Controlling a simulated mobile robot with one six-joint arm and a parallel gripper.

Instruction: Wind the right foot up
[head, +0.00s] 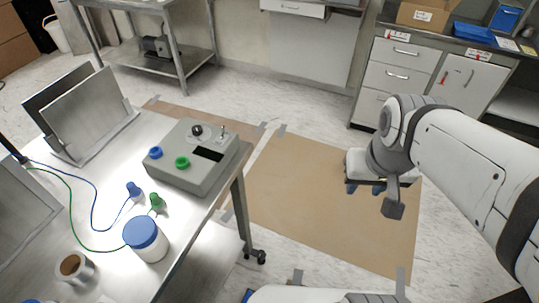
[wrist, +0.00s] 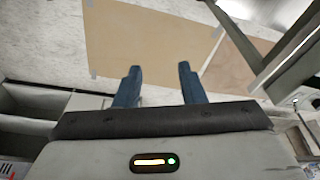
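The steel table (head: 180,232) has a dark foot (head: 256,256) at the bottom of its near right leg (head: 241,212), close to the edge of the brown floor sheet. The foot's fine detail is too small to tell. My gripper (head: 365,189) hangs over the brown sheet, to the right of that foot and apart from it. In the wrist view its two blue fingers (wrist: 160,72) are spread with nothing between them. A metal frame edge shows at the upper right of the wrist view, but I cannot make out the foot there.
On the table stand a grey box (head: 193,165) with blue and green knobs, a blue-lidded jar (head: 147,240), a tape roll (head: 75,268) and cables. The brown floor sheet (head: 320,210) is clear. Drawer cabinets (head: 400,66) stand behind.

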